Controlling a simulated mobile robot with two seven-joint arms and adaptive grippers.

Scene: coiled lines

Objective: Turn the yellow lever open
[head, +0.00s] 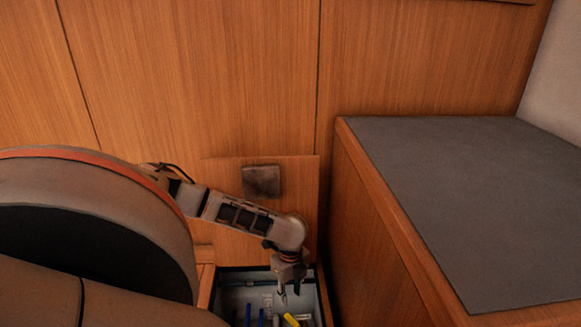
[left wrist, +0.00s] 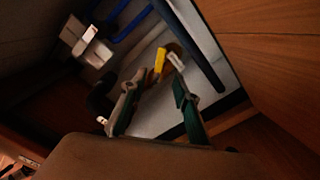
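The yellow lever (head: 291,320) shows in the head view at the bottom, inside an open recess in the floor. It also shows in the left wrist view (left wrist: 160,61), just beyond the fingertips. My left gripper (head: 283,298) points down into the recess, right above the lever. In the left wrist view my left gripper (left wrist: 154,70) is open, its two fingers apart with the lever's end between or just past the tips. I cannot tell whether either finger touches it. The lever's base is partly hidden. My right gripper is not in view.
The recess (head: 240,274) has a dark rim and holds blue pipes (left wrist: 130,22) and a white fitting (left wrist: 97,52). A wooden cabinet with a grey top (head: 460,200) stands close on the right. Wood panelling (head: 200,80) closes off the back.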

